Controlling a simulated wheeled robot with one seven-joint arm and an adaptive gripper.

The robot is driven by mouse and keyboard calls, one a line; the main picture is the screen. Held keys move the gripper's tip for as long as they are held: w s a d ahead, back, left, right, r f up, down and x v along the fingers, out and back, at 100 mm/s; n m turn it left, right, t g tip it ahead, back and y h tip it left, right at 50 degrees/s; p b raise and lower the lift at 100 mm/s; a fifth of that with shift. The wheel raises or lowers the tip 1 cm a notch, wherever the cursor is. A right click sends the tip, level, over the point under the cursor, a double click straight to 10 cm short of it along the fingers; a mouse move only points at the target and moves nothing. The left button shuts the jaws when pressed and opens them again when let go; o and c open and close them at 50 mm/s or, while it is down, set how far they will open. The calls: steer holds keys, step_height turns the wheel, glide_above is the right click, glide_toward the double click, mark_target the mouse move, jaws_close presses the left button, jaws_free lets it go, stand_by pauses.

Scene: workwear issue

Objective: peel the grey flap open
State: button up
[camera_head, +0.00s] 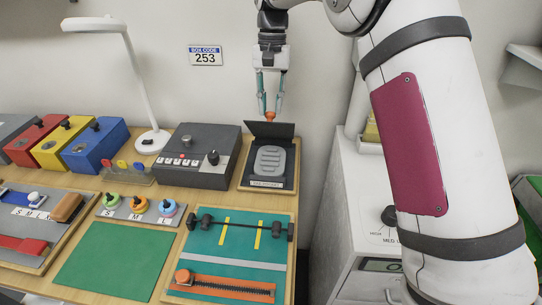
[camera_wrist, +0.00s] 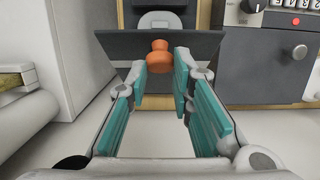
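The dark grey flap (camera_head: 270,129) stands tilted up from the black base plate (camera_head: 267,184) on a wooden board. The wrist view shows the flap (camera_wrist: 120,46) as a broad dark panel. An orange knob (camera_wrist: 159,55) is on the flap's face toward my gripper; the knob (camera_head: 270,115) also shows in the head view. My gripper (camera_head: 270,112) points down above the flap. Its teal fingers (camera_wrist: 160,88) are apart, one on each side of the knob, with small gaps visible beside it. I cannot see any firm contact with the knob.
A dark box with a knob and white keys (camera_head: 198,155) stands left of the flap board. A teal board with a black bar (camera_head: 250,265) lies in front. A white cabinet (camera_head: 355,205) stands to the right, and the wall is behind.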

steer(key=o, duration=0.5)
steer(key=r+p, duration=0.1)
steer(key=r, duration=0.2)
steer(key=s+r+p, duration=0.1)
steer(key=r, duration=0.2)
steer(key=s+r, duration=0.1)
steer(key=r, duration=0.2)
steer(key=shift+a+p, duration=0.2)
steer(key=shift+p, duration=0.2)
steer(key=shift+s, duration=0.1)
stand_by(0.5)
